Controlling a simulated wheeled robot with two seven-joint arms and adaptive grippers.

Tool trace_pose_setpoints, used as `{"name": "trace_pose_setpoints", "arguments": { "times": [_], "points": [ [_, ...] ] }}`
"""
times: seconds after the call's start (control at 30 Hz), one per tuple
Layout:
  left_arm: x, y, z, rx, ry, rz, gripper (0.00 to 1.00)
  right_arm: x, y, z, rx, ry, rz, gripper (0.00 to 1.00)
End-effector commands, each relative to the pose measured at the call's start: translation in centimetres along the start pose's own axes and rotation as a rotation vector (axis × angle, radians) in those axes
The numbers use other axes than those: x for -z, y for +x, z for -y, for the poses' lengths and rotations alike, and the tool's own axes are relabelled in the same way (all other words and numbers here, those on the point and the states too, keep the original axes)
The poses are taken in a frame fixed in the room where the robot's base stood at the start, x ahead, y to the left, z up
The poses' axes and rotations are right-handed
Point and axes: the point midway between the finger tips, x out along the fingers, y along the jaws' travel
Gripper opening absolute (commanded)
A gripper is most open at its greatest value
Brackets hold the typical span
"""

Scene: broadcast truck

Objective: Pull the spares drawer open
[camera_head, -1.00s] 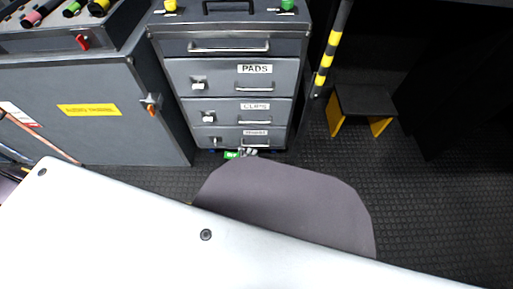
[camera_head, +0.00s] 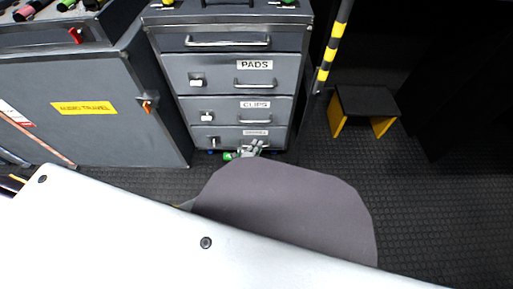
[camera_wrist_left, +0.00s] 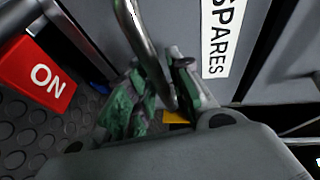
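The spares drawer (camera_head: 228,133) is the lowest of the grey cabinet and looks shut in the head view. Its small label is hard to read there, but the SPARES label (camera_wrist_left: 222,38) is clear in the left wrist view. The drawer's metal bar handle (camera_wrist_left: 138,33) runs down to my left gripper (camera_wrist_left: 160,80). The green-padded fingers are apart, one on each side of the bar; firm contact cannot be made out. In the head view the left gripper (camera_head: 250,149) is just below the drawer handle (camera_head: 256,132), partly hidden by my arm. The right gripper is not in view.
Above are the CLIPS drawer (camera_head: 232,112) and PADS drawer (camera_head: 225,77), both shut. A grey case (camera_head: 85,135) with a yellow label stands left. A black and yellow step (camera_head: 367,102) and striped pole (camera_head: 327,60) are right. A red ON marking (camera_wrist_left: 42,73) is close to the gripper.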

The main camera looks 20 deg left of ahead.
Motion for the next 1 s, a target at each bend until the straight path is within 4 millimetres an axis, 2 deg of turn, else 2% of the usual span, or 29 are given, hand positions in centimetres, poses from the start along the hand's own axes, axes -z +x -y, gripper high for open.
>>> {"name": "trace_pose_setpoints", "arguments": {
  "times": [0.37, 0.5, 0.53, 1.0],
  "points": [
    [0.00, 0.14, 0.02, 0.000, 0.000, 0.000, 0.20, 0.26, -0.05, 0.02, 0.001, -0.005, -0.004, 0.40],
    [-0.01, 0.14, 0.02, 0.000, 0.000, 0.000, 0.02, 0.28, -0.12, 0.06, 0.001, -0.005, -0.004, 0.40],
    [-0.01, 0.14, 0.02, 0.000, 0.000, 0.000, 0.00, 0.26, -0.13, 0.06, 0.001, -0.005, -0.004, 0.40],
    [0.06, -0.17, -0.06, -0.001, 0.000, 0.000, 0.00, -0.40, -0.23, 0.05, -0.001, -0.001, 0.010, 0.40]
  ]
}}
